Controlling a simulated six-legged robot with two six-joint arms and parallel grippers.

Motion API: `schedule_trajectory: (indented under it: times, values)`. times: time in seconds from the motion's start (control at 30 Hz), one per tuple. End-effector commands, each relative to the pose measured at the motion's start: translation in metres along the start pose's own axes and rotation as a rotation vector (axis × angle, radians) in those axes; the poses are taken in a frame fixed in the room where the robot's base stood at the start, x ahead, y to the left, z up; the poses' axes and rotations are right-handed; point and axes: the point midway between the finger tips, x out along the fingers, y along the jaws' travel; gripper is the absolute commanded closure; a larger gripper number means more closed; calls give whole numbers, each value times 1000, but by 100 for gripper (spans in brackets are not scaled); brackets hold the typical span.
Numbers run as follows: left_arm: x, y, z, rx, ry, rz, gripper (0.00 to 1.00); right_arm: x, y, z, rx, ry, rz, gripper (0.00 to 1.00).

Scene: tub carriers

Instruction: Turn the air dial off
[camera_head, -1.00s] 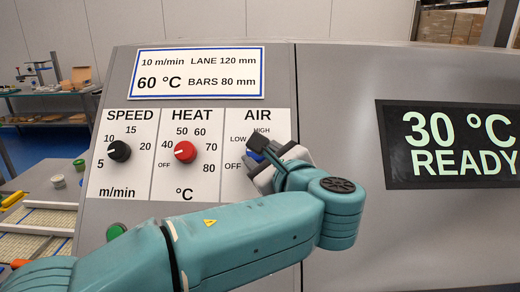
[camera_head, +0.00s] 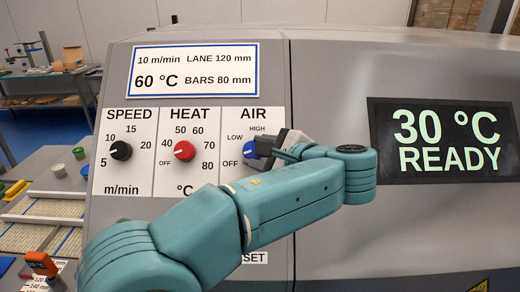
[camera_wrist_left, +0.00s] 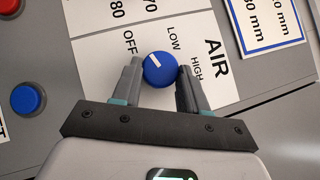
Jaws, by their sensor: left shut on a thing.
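The air dial (camera_head: 250,149) is a round blue knob on the white AIR panel, right of the black SPEED dial and the red HEAT dial. In the left wrist view the air dial (camera_wrist_left: 160,72) sits between the two fingers of my left gripper (camera_wrist_left: 158,76), which is shut on it. Its white pointer mark points roughly toward the OFF label (camera_wrist_left: 130,42), on the side away from HIGH. In the head view my left gripper (camera_head: 260,149) reaches the dial from the right and covers its right side. My right gripper is not in view.
The black SPEED dial (camera_head: 120,150) and red HEAT dial (camera_head: 184,150) stand left on the same grey panel. A blue button (camera_wrist_left: 27,98) shows in the wrist view. A display (camera_head: 442,140) reads 30 °C READY.

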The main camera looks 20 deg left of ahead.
Motion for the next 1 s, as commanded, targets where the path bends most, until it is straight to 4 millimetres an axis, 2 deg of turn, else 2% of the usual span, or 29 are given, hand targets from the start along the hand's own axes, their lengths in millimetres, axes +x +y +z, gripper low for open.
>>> schedule_trajectory:
  times: [0.27, 0.3, 0.37, 1.0]
  values:
    - [0, 0, 1, -4, 0, 1, 87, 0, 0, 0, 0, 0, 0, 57]
    - [0, 0, 1, -4, 0, 1, 50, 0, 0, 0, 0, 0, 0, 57]
    - [0, 0, 1, -4, 0, 0, 31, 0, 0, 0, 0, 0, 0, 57]
    - [-3, -3, 4, -1, 0, 0, 31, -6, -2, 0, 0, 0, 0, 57]
